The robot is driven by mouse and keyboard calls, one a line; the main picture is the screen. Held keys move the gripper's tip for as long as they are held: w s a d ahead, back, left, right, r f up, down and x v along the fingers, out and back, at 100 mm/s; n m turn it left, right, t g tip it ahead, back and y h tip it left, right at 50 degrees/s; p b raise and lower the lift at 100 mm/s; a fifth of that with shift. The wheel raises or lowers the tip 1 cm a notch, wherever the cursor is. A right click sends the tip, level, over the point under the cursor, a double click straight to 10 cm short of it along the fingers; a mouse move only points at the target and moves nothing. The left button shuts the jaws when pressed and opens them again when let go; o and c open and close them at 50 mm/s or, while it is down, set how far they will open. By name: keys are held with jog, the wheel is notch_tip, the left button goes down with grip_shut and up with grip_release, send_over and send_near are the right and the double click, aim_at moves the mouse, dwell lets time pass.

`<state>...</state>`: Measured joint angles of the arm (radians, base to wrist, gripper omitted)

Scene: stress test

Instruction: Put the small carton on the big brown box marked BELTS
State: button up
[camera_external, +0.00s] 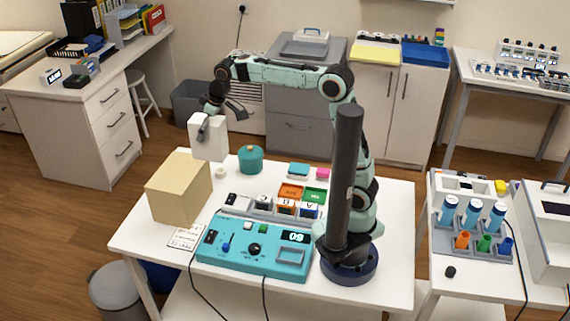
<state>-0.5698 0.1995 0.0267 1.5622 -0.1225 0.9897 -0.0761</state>
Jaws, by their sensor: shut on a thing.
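My gripper (205,127) is shut on the small white carton (212,143) and holds it upright by its upper part. One dark finger shows on the carton's near face; the other side of the grip is hidden. The big brown box (176,194) stands at the left of the white table. The carton appears above the table, by the box's far right top edge. I cannot tell from this view whether it is over the box or beyond it. No BELTS marking is readable on the box. The box's top looks clear.
A teal round pot (250,159) stands right of the carton. A teal control panel (254,247) lies in front, with small colored trays (291,194) behind it. A paper card (186,237) lies by the box's front. A dark upright cylinder (346,185) stands at right.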

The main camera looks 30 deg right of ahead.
jog(key=shift+w+a+f, duration=1.25)
jog(key=shift+w+f, duration=0.45)
jog(key=shift+f, duration=0.4)
jog(key=shift+w+a+f, duration=1.3)
jog(key=shift+w+f, duration=0.45)
jog(key=shift+f, duration=0.35)
jog(key=shift+w+a+f, duration=1.25)
jog(key=shift+w+f, duration=0.45)
jog(key=shift+f, duration=0.4)
jog(key=o, duration=1.3)
jog(key=shift+f, duration=0.1)
jog(key=shift+c, duration=0.2)
